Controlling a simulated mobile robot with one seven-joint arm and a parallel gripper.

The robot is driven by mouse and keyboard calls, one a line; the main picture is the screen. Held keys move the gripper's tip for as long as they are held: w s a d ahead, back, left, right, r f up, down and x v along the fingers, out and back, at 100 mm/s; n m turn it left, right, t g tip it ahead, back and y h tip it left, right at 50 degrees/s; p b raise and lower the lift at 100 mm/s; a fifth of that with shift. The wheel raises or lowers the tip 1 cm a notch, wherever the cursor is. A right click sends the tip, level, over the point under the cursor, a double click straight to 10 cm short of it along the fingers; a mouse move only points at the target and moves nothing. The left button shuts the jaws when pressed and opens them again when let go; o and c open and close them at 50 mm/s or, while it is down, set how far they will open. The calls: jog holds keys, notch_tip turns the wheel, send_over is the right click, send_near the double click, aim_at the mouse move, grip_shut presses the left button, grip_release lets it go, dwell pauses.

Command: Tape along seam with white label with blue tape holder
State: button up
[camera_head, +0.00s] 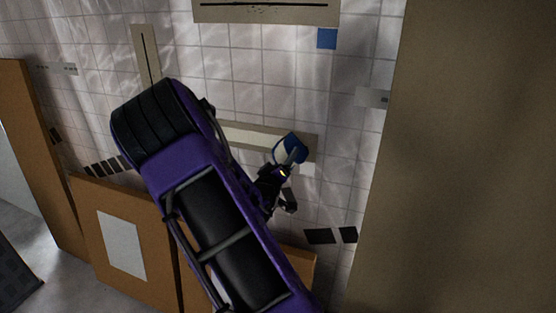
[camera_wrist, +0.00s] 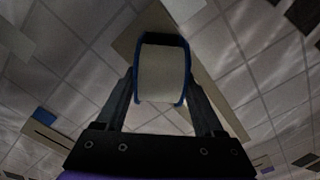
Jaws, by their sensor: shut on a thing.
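The blue tape holder (camera_head: 290,146) is a blue-rimmed roll of pale tape, and it also shows in the wrist view (camera_wrist: 163,75). My gripper (camera_head: 283,168) is shut on it, with one finger on each side in the wrist view (camera_wrist: 161,90). The holder is in front of the right part of a beige panel (camera_head: 245,137) with a pale band along it. A small white label (camera_head: 307,169) shows just below that panel's right end. Whether the roll touches the panel cannot be told. My arm hides the panel's left end.
Two other beige panels with dark seams are on the tiled wall, at the top (camera_head: 265,11) and upper left (camera_head: 146,57). A blue square (camera_head: 326,39) is below the top panel. Brown boards (camera_head: 122,240) lean below, and a large brown surface (camera_head: 455,160) fills the right.

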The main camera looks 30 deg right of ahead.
aim_at(300, 163)
jog(key=shift+s+d+b, duration=0.4)
jog(key=shift+s+d, duration=1.1)
jog(key=shift+s, duration=0.05)
jog(key=shift+a, duration=0.1)
jog(key=shift+v, duration=2.95)
jog(key=shift+p+v, duration=0.4)
jog(key=shift+v, duration=1.1)
